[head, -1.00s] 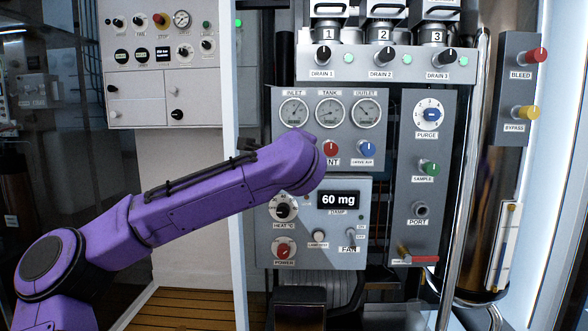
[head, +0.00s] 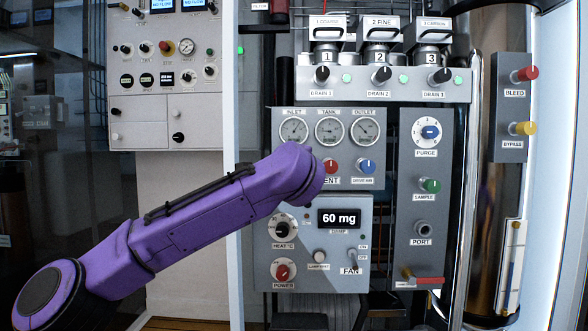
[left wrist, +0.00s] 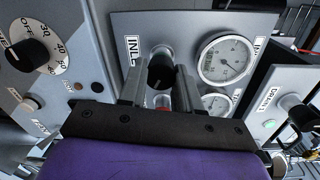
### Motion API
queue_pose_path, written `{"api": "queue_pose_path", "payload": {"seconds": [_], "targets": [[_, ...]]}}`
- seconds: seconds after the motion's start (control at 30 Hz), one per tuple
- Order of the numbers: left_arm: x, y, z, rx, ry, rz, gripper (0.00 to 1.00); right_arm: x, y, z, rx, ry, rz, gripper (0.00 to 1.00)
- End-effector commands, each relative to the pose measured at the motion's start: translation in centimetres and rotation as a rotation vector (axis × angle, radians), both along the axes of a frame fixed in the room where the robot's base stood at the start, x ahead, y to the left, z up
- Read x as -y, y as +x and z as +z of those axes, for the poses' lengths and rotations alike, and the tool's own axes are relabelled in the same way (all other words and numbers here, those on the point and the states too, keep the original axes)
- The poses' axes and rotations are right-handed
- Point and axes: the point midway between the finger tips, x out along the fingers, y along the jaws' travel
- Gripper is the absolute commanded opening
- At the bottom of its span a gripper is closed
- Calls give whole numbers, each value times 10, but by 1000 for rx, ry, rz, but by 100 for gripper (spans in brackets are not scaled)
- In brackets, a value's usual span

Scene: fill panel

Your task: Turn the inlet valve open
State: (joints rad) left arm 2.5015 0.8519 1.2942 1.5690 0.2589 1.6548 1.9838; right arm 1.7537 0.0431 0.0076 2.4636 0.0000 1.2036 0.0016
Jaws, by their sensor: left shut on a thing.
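The inlet valve is a black knob (left wrist: 160,66) beside the label that reads "INL", in the left wrist view. My left gripper (left wrist: 161,78) has one finger on each side of this knob and is shut on it. In the head view the knob and my gripper are hidden behind the end of my purple left arm, in front of the gauge panel (head: 278,146). The inlet gauge (head: 293,131) shows just above the arm there. I cannot tell how far the knob is turned. My right gripper is not in view.
A red vent knob (head: 331,166) and a blue knob (head: 368,166) sit close to the right of my arm's end. The heat dial (head: 283,229) and red power knob (head: 283,271) are below. Drain knobs (head: 381,76) stand above.

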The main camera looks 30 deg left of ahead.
Motion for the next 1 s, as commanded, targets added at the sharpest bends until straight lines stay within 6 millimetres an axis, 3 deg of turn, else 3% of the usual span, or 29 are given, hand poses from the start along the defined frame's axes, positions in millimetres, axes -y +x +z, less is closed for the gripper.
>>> {"api": "queue_pose_path", "payload": {"seconds": [0.03, 0.1, 0.43, 0.8, 1.0], "targets": [[0, 0, -1, -2, -2, 1, 39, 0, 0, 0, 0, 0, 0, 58], [0, 0, -1, -2, -2, 1, 58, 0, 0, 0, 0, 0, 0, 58], [2, -3, 1, 0, 1, -1, 58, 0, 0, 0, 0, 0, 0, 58], [45, -70, 5, 1, 2, -1, 58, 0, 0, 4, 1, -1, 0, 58], [56, -88, 4, -2, 0, 0, 58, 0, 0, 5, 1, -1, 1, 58]]}}
